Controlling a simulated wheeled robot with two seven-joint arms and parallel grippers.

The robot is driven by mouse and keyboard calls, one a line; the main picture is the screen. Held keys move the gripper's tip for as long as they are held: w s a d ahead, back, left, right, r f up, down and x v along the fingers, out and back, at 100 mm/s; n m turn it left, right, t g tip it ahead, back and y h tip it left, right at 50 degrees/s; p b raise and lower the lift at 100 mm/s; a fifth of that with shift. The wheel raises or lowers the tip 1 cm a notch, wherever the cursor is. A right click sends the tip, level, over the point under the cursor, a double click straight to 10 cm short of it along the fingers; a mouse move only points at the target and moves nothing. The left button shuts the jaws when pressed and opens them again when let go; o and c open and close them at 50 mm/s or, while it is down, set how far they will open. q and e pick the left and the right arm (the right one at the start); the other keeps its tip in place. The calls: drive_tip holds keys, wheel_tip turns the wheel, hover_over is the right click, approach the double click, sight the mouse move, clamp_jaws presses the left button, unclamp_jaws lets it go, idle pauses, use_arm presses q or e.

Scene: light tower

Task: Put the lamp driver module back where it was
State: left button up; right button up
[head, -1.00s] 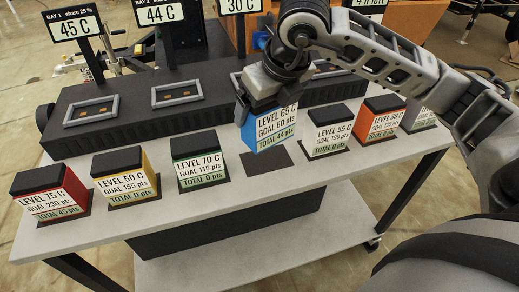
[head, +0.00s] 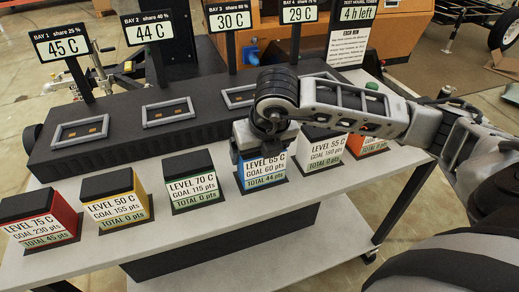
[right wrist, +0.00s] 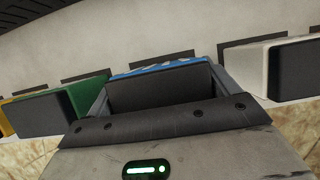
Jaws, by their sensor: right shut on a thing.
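The blue lamp driver module (head: 262,170), labelled LEVEL 65 C, GOAL 60 pts, TOTAL 44 pts, is upright in the row of modules, between the green LEVEL 70 C module (head: 194,186) and the white LEVEL 55 C module (head: 320,153). It is at its dark square pad, whose edge shows under it; I cannot tell whether it fully rests there. My right gripper (head: 263,138) is shut on its black top from above. The right wrist view shows the module's blue edge (right wrist: 160,67) between the fingers. My left gripper is not in view.
A red module (head: 40,222) and a yellow module (head: 116,203) stand to the left on the grey table (head: 215,217). A black bay unit (head: 110,140) with framed sockets and sign posts runs behind. An orange module (head: 365,145) is partly hidden by my arm.

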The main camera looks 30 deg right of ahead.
drive_tip(key=shift+f, duration=0.2)
drive_tip(key=o, duration=1.2)
drive_tip(key=shift+r, duration=0.25)
drive_tip(key=v, duration=1.1)
drive_tip(key=shift+s+a+r, duration=0.1)
drive_tip(key=shift+s+r, duration=0.2)
drive_tip(key=shift+r, duration=0.05)
